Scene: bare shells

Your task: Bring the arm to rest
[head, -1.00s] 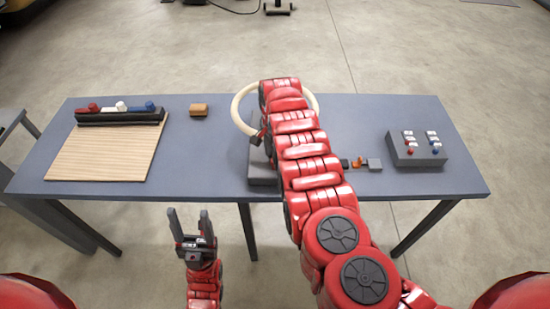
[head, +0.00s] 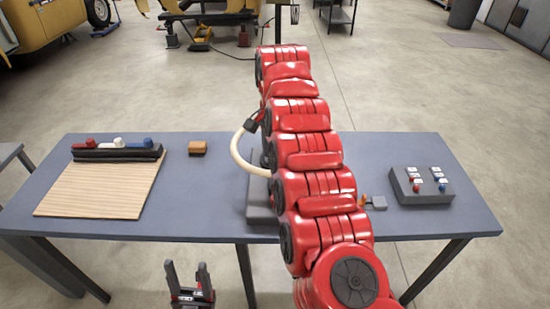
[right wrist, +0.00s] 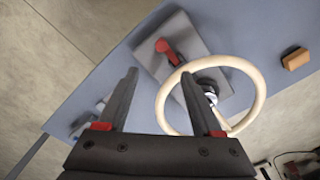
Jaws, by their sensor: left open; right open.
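My left gripper (head: 189,279) is open and empty in the head view, pointing up in front of the table's near edge. My right arm (head: 310,150) reaches forward over the table and hides its middle. My right gripper (right wrist: 160,75) is open in the right wrist view, with nothing between its two dark fingers. In that view, a cream wheel (right wrist: 263,95) on a grey base is beyond the fingers, apparently apart from them. A red lever (right wrist: 168,53) is on the base. Part of the wheel also shows in the head view (head: 239,160); the arm hides the rest.
On the blue-grey table (head: 200,190) are a slatted board (head: 100,190) with a dark rack (head: 115,153), an orange-brown block (head: 197,148) and a grey switch box (head: 421,186). A small grey piece (head: 376,202) lies right of my arm. The table's left centre is clear.

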